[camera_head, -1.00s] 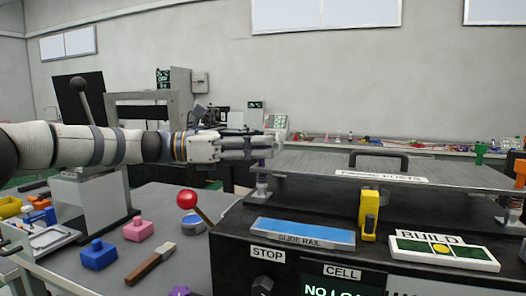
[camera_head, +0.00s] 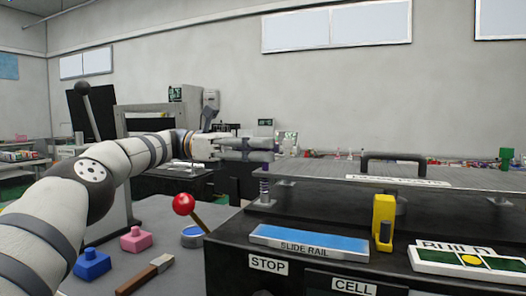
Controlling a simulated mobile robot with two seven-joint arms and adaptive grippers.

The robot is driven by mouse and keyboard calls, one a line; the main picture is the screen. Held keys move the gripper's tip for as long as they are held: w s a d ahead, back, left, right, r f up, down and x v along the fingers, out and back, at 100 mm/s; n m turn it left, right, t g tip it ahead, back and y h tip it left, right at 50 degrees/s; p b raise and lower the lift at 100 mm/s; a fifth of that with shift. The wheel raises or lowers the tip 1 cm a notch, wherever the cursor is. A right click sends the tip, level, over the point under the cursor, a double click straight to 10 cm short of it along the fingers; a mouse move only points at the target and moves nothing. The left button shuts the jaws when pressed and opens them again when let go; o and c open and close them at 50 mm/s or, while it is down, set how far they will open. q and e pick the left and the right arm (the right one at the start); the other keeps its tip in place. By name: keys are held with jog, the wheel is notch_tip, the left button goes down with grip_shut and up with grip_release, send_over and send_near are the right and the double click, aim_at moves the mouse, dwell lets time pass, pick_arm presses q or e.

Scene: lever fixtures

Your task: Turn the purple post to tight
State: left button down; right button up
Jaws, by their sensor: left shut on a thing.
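The purple post (camera_head: 264,186) stands at the near left corner of the raised grey plate, on the black bench. A purple stem shows below the plate edge, above a metal foot. My left gripper (camera_head: 272,149) reaches in from the left, level, with its fingers at the top of this post. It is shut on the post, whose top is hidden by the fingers. The post's tight mark cannot be read. My right gripper is out of view.
A black handle (camera_head: 394,157) rises from the plate, and a green post (camera_head: 507,158) stands at its far right. A red-knobbed lever (camera_head: 184,204), blue slide rail (camera_head: 308,242) and yellow block (camera_head: 384,218) are in front.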

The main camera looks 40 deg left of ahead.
pick_arm(q)
jog(key=shift+d+f, duration=0.1)
jog(key=shift+f, duration=0.2)
jog(key=c, duration=1.5)
grip_release()
jog(key=shift+o, duration=0.2)
jog(key=shift+r, duration=0.15)
jog(key=shift+r, duration=0.15)
